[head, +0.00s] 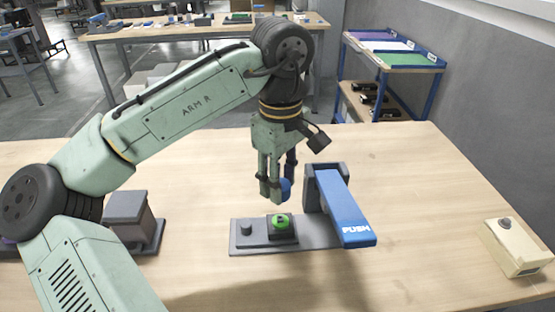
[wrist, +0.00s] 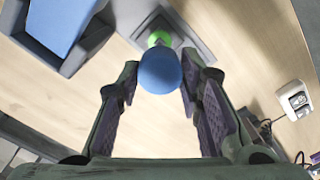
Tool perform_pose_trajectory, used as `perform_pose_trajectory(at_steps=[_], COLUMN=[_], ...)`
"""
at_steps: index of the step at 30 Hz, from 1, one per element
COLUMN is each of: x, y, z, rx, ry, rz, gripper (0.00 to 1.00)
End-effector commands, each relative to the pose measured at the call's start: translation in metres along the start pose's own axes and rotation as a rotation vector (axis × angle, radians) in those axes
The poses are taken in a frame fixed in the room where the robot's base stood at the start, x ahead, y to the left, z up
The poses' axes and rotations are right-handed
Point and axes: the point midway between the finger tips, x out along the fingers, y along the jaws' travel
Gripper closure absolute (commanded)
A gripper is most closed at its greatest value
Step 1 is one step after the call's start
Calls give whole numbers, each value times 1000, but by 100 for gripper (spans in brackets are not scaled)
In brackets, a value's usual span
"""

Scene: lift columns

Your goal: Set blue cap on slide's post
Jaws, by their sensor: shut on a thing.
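My gripper (head: 277,190) is shut on the blue cap (head: 286,188), a rounded blue piece between the fingertips. In the wrist view the cap (wrist: 160,72) sits between the two fingers. Below it is a dark square block with a green top (head: 281,220), on a grey base plate (head: 312,238). The green top (wrist: 158,37) shows just past the cap in the wrist view, partly hidden by it. The cap appears above the block and apart from it. Which part is the slide's post I cannot tell for sure.
A short grey knob (head: 246,229) stands left of the block. A blue lever marked PUSH (head: 343,208) hangs from a dark bracket on the right, close to my gripper. A grey device (head: 127,208) stands left and a beige button box (head: 517,246) far right. Table between is clear.

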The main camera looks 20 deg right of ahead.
Motion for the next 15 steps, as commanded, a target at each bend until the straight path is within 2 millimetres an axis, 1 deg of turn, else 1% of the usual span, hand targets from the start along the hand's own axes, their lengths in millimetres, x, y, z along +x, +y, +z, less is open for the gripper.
perform_pose_trajectory(at_steps=[8, 14, 15], x=[8, 25, 31], y=[0, 0, 0], z=[0, 0, 0], rx=[0, 0, 0], ry=[0, -1, 0], rz=[-1, 0, 0], gripper=[87, 87, 87])
